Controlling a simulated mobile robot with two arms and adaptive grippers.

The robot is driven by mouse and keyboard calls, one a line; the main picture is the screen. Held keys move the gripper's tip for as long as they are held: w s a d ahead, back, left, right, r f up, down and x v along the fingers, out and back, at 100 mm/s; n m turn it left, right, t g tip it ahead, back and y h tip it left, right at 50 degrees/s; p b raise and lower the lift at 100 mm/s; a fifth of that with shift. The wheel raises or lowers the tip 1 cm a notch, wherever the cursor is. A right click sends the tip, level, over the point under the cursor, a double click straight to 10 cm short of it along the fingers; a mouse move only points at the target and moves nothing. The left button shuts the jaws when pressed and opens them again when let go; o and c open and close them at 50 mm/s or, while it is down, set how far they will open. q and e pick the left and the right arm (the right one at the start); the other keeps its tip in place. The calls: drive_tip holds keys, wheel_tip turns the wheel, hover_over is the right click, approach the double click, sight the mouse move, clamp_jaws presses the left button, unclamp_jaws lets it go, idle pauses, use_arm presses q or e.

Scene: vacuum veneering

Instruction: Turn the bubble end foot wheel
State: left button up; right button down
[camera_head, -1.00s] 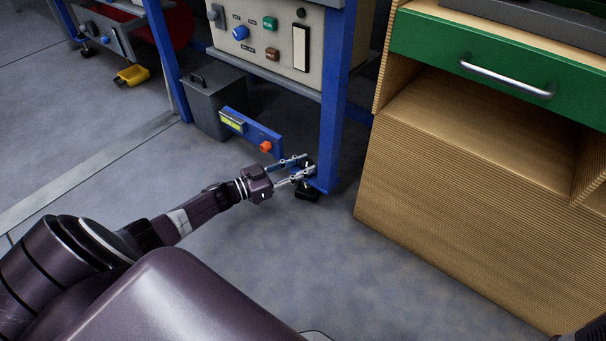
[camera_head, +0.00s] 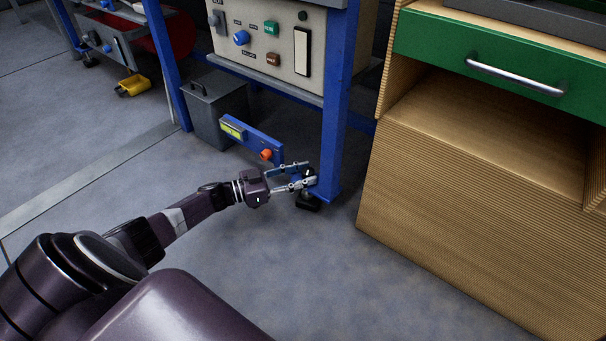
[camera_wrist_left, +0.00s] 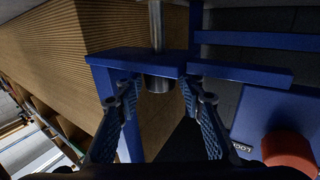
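The blue machine leg (camera_head: 334,130) stands on a black foot (camera_head: 308,203) at the floor. In the left wrist view a dark round wheel (camera_wrist_left: 158,84) sits under a blue plate (camera_wrist_left: 120,60), in line with a bright metal rod (camera_wrist_left: 156,25). My left gripper (camera_head: 309,174) is low beside the leg, its fingers apart. In the left wrist view my left gripper (camera_wrist_left: 158,92) has one finger on each side of the wheel, with gaps showing. The wheel is mostly hidden in the head view. My right gripper is out of view.
A blue bar with a yellow-green level vial (camera_head: 232,128) and an orange-red knob (camera_head: 266,154) is just behind my left gripper. A grey box (camera_head: 215,110) stands behind it. A wooden cabinet (camera_head: 450,220) stands to the right. The floor in front is clear.

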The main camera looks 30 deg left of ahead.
use_arm(q)
drive_tip(key=v, duration=1.2)
idle(0.5)
